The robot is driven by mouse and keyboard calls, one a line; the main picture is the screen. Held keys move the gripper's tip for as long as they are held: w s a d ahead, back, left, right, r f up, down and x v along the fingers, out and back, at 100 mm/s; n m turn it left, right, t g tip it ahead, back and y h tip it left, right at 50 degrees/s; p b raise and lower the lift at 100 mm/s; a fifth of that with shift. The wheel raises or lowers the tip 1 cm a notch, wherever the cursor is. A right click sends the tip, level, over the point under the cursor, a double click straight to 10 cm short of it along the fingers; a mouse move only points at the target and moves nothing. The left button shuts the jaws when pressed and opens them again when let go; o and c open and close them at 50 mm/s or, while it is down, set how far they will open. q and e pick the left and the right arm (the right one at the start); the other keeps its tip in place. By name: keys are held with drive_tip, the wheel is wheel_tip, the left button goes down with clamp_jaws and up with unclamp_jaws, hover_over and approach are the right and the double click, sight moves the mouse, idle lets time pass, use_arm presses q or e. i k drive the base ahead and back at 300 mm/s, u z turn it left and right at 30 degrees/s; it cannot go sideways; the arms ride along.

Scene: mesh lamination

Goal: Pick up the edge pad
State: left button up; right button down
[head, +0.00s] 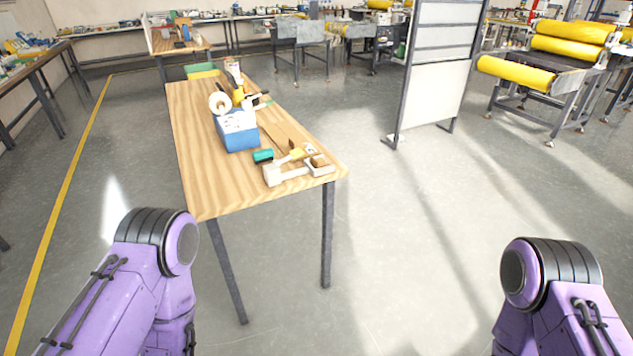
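A wooden table (203,172) stands ahead of me, left of centre, with a cluster of small items on it. I cannot tell for sure which of them is the edge pad. Near the table's front right corner lie a pale, white piece (271,176), a yellow-headed tool (297,154) and a small brown block (319,160). A small green item (263,156) lies just behind them. Neither gripper is in view. Only purple links of my arms show at the lower left and lower right, apart from the table.
A blue box (242,140) with white contents stands mid-table, with a white roll (220,103) behind it. The table's near left part is bare. A whiteboard (434,95) on a stand is right of the table. Yellow rolls (515,74) lie farther right. The floor between is clear.

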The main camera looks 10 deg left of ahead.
sight(319, 162)
drive_tip(key=z, duration=0.5)
drive_tip(key=i, duration=0.55)
drive_tip(key=z, duration=0.55)
drive_tip(key=i, duration=0.85)
drive_tip(key=u, duration=1)
drive_tip(key=i, duration=0.55)
drive_tip(key=u, duration=0.65)
